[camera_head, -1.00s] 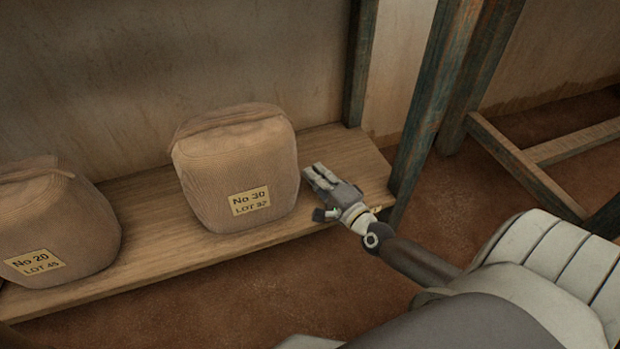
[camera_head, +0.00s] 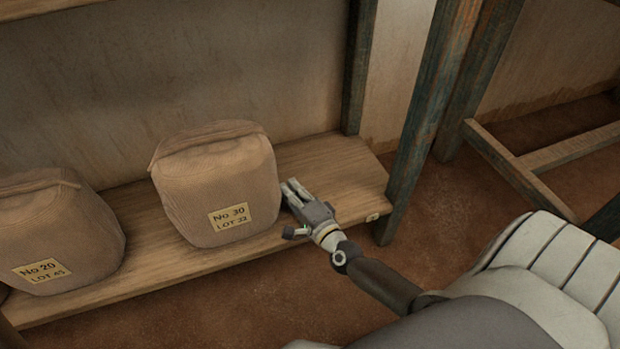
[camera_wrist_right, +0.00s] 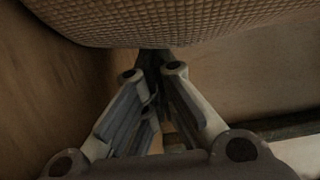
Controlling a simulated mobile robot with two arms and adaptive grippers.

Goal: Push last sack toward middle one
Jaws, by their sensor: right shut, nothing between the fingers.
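The last sack (camera_head: 216,180) is brown cloth with a "No 30" label and stands upright on the wooden shelf at the picture's centre-left. The other sack (camera_head: 55,230), labelled "No 20", stands to its left with a gap of bare shelf between them. My right gripper (camera_head: 293,190) is shut and empty, low at the right side of the No 30 sack, at or very near its cloth. In the right wrist view the sack's woven side (camera_wrist_right: 190,20) hangs over the fingertips (camera_wrist_right: 152,68); contact itself is hard to make out. My left gripper is out of view.
The wooden shelf (camera_head: 335,178) is bare to the right of my gripper, up to a worn post (camera_head: 425,125). A wall (camera_head: 230,75) stands behind the sacks. Brown floor (camera_head: 210,310) lies in front of the shelf, and another wooden frame (camera_head: 520,170) stands at right.

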